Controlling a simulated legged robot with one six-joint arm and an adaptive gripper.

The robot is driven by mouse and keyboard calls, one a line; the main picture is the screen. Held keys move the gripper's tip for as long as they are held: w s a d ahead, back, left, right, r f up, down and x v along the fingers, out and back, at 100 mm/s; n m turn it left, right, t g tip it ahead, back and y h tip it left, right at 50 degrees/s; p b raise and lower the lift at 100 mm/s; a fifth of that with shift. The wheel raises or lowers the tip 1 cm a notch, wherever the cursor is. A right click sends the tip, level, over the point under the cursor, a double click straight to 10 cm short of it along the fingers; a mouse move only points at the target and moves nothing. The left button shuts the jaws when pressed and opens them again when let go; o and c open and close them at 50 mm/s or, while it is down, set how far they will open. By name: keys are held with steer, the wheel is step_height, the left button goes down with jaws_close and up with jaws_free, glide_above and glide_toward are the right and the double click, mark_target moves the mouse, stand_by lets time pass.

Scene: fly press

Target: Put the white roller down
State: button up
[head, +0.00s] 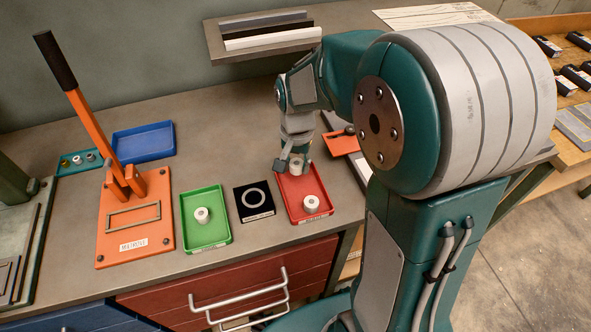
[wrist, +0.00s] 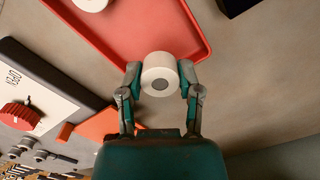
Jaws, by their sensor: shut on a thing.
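In the wrist view my gripper (wrist: 160,85) is shut on a white roller (wrist: 160,72), with a finger on each side of it. The held roller is over or in the back end of the red tray (wrist: 204,22); I cannot tell whether it touches the tray floor. In the head view my gripper (head: 294,163) is at the back of the red tray (head: 324,208), and the held roller (head: 297,168) shows partly. A second white roller (head: 311,203) stands in the front of the red tray. A third white roller (head: 202,214) stands in the green tray (head: 222,238).
A black square with a pale ring (head: 255,198) lies between the trays. An orange lever press (head: 150,205) stands at the left, near a blue tray (head: 142,141). A raised shelf with bars (head: 262,50) is behind my arm. A box marked OPEN with a red knob (wrist: 20,114) is beside my gripper.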

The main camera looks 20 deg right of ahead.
mark_target(296, 179)
steer(key=shift+w+f, duration=0.2)
steer(key=shift+f, duration=0.05)
steer(key=f, duration=0.3)
steer(key=shift+w+d+f, duration=0.1)
steer(key=shift+d+f, duration=0.05)
steer(key=shift+d, duration=0.1)
steer(key=o, duration=0.7)
steer(key=shift+a, duration=0.15)
